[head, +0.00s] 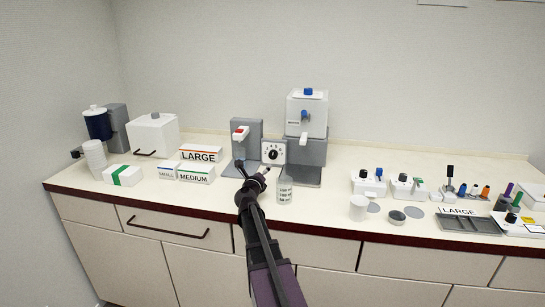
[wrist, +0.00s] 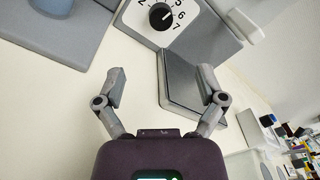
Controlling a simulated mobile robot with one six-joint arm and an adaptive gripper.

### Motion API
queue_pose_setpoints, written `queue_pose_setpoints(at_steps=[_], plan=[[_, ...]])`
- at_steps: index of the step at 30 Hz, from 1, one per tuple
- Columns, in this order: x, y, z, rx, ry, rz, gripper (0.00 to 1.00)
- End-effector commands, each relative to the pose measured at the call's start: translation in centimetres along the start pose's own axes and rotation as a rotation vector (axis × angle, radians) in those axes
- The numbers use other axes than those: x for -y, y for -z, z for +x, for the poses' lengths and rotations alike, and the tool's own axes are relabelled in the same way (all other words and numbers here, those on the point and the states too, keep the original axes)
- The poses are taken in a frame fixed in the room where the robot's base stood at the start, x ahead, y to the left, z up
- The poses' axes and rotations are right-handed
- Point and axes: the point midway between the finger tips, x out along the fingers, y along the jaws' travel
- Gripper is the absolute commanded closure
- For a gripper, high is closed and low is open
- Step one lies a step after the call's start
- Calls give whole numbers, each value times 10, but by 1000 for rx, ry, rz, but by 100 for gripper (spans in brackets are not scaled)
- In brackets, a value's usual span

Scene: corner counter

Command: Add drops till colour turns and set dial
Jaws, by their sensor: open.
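A white dial plate with a black knob (head: 273,154) stands between two grey dispensers. In the wrist view the dial knob (wrist: 160,16) is large, with numbers around it, including 5, 6 and 7; its exact setting is hard to read.
The red-topped dispenser (head: 240,134) and blue-topped dispenser (head: 306,115) stand behind. Boxes labelled LARGE (head: 200,154) and MEDIUM (head: 196,175) lie left. Small bottles, a white cup (head: 358,207) and a grey tray (head: 468,224) crowd the right. Counter between box and gripper is clear.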

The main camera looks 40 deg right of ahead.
Motion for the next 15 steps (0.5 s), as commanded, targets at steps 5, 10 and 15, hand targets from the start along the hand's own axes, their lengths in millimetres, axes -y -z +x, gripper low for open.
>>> queue_pose_setpoints(at_steps=[5,10,15], plan=[[2,2,1,-1,2,-2,11],[3,2,6,-1,3,-3,11],[3,2,18,-1,3,-3,11]])
